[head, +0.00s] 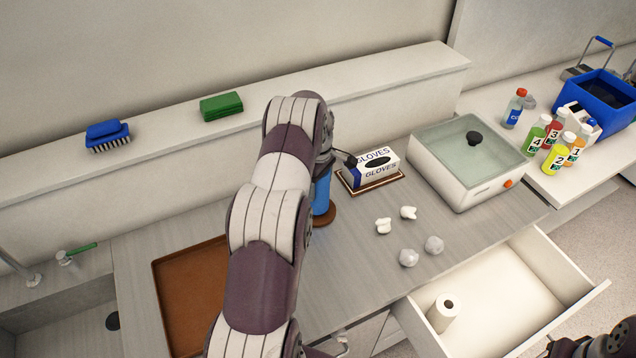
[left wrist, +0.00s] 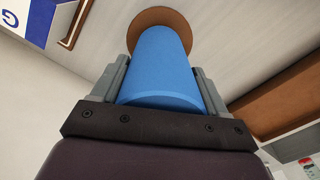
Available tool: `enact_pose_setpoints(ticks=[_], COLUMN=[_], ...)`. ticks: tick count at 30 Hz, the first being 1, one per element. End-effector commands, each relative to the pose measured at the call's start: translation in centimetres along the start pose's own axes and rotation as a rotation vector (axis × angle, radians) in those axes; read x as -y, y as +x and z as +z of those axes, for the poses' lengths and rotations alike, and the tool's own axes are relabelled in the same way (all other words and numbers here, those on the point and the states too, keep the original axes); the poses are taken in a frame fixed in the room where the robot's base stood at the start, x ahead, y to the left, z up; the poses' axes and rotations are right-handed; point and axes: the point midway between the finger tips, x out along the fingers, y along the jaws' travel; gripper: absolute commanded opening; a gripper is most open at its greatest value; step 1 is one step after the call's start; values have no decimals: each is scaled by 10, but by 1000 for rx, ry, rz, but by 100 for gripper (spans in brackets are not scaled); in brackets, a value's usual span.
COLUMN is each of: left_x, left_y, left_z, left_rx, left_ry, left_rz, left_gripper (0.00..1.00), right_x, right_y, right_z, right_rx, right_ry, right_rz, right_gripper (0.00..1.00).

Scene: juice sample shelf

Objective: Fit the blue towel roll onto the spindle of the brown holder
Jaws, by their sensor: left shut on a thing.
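The blue towel roll (head: 322,192) is upright and partly hidden behind my left arm. My left gripper (head: 326,150) is shut on it from above. In the left wrist view the blue roll (left wrist: 158,65) sits between the two fingers of the left gripper (left wrist: 161,68). The brown holder (head: 325,216) stands on the counter, and its round base (left wrist: 160,15) shows at the roll's far end. The roll is lined up over the base; its lower end appears at or close to it. The spindle is hidden, and I cannot tell whether the roll touches the base.
A gloves box (head: 377,165) on a brown-edged mat stands close right of the holder. Crumpled white pieces (head: 408,257) lie nearer the front. A brown tray (head: 190,290) is at left, a lidded pan (head: 470,165) at right. An open drawer (head: 520,290) holds a white roll (head: 443,313).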

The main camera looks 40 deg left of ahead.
Motion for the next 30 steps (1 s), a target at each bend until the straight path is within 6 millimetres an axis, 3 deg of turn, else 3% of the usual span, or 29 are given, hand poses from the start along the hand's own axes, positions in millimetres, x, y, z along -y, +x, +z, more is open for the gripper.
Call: enact_pose_setpoints(ticks=[21, 22, 24, 30], left_x=[0, 0, 0, 0], left_y=[12, 12, 12, 12], left_z=[0, 0, 0, 0], left_rx=[0, 0, 0, 0], left_ry=[0, 0, 0, 0], left_rz=[1, 1, 1, 0], left_gripper=[35, 80, 100, 100], right_x=[0, 0, 0, 0], right_y=[9, 9, 9, 10], right_z=[1, 1, 1, 1], right_rx=[0, 0, 0, 0], right_ry=[0, 0, 0, 0], right_rz=[0, 0, 0, 0], right_gripper=[43, 43, 43, 43])
